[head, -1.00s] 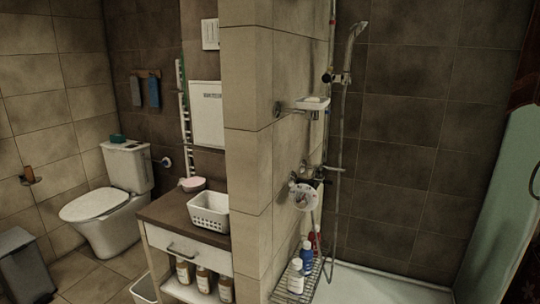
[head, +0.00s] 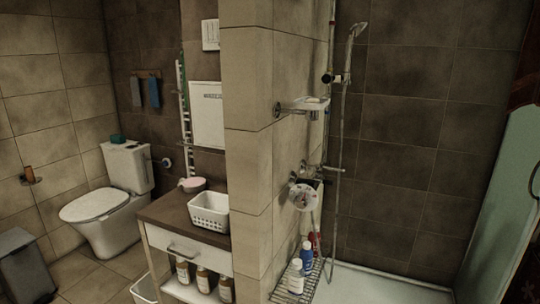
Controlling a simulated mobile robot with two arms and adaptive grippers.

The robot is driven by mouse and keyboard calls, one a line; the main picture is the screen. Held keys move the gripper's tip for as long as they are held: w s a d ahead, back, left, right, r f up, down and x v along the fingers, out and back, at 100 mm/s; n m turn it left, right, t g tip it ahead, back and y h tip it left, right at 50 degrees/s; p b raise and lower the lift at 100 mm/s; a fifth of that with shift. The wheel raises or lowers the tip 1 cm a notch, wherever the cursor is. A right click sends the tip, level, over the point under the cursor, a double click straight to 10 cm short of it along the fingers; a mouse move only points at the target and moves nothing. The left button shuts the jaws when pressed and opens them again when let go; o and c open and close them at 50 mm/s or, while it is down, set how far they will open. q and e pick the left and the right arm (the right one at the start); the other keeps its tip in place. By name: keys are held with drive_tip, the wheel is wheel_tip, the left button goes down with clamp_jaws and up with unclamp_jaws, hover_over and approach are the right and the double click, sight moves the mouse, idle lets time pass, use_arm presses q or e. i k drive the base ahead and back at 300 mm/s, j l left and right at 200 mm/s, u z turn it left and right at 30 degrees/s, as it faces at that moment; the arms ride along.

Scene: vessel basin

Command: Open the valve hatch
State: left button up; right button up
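A white square panel (head: 207,116) with a small dark label near its top is on the dark tiled wall, left of the tiled pillar. It looks like the valve hatch and appears shut. Its right edge is close to the pillar and may be partly hidden by it. Neither of my grippers is in view.
A dark-topped cabinet (head: 170,221) with a white basket (head: 209,212) and a pink-topped bowl (head: 192,184) stands below the panel. The toilet (head: 110,203) is to the left. The tiled pillar (head: 248,150) separates this side from the shower tray (head: 375,285). Floor shows between toilet and cabinet.

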sight(207, 100)
drive_tip(key=i+j+z, duration=0.15)
drive_tip(key=j, duration=0.2)
drive_tip(key=i+j+z, duration=0.2)
drive_tip(key=j, duration=0.2)
drive_tip(key=i+j+z, duration=0.15)
drive_tip(key=j, duration=0.2)
